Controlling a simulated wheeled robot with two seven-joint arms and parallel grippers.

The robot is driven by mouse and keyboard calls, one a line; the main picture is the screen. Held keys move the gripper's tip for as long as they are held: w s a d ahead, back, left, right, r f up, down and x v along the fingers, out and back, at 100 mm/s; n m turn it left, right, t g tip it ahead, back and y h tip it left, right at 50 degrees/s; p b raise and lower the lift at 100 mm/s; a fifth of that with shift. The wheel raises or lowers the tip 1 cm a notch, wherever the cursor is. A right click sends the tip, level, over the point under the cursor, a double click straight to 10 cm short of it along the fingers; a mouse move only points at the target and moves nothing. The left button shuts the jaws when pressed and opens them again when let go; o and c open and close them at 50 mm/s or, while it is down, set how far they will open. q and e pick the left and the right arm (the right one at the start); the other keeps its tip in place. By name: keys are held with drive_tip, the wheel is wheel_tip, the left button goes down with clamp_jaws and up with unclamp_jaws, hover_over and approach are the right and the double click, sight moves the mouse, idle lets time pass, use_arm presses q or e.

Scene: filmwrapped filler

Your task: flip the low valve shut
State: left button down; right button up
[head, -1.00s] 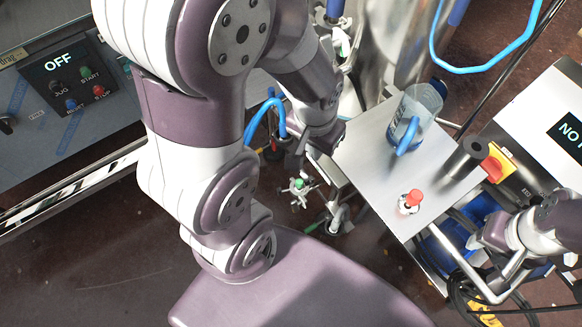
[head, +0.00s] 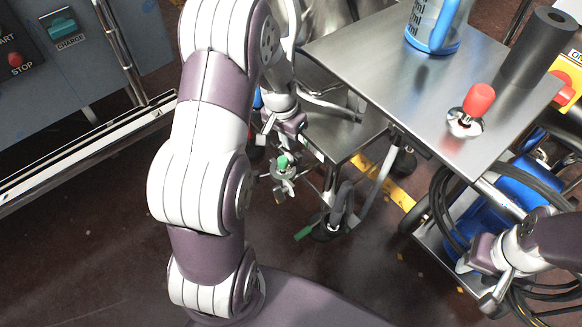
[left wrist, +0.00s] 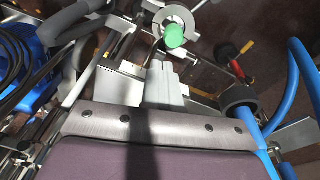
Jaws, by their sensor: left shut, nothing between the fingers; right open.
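A low valve with a green lever (head: 305,232) sits near the floor on a dark curved hose (head: 340,208) below the steel table. Above and left of it is a metal fitting with a green knob (head: 283,163). My left gripper (head: 287,142) points down just above that fitting. In the left wrist view its fingers (left wrist: 160,68) are together and empty, and a round green part (left wrist: 173,37) lies just beyond their tips, apart or touching I cannot tell. My right gripper (head: 474,272) is open and empty at the right, beside the table's lower frame.
The steel table (head: 365,50) carries a blue jug (head: 432,30), a red-capped part (head: 478,100) and a black cylinder (head: 540,48). A blue pump-like body (head: 500,195) and black cables crowd the right. A grey panel stands at the left. A red handle (left wrist: 228,51) shows in the left wrist view.

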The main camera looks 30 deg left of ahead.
use_arm(q)
drive_tip(key=w+a+m+t, duration=0.1)
drive_tip(key=w+a+m, duration=0.2)
drive_tip(key=w, duration=0.2)
drive_tip(key=shift+f, duration=0.2)
drive_tip(key=shift+a, duration=0.1)
drive_tip(key=b, duration=0.6)
approach(291, 159)
drive_tip(key=f, duration=0.1)
drive_tip(key=w+f, duration=0.1)
drive_tip(key=f, duration=0.1)
drive_tip(key=w+f, duration=0.1)
drive_tip(key=f, duration=0.1)
drive_tip(key=shift+w+d+f, duration=0.15)
drive_tip(key=shift+w+d, duration=0.05)
drive_tip(key=shift+d, duration=0.05)
drive_tip(key=shift+s+f, duration=0.15)
drive_tip(key=shift+f, duration=0.45)
drive_tip(key=shift+f, duration=0.1)
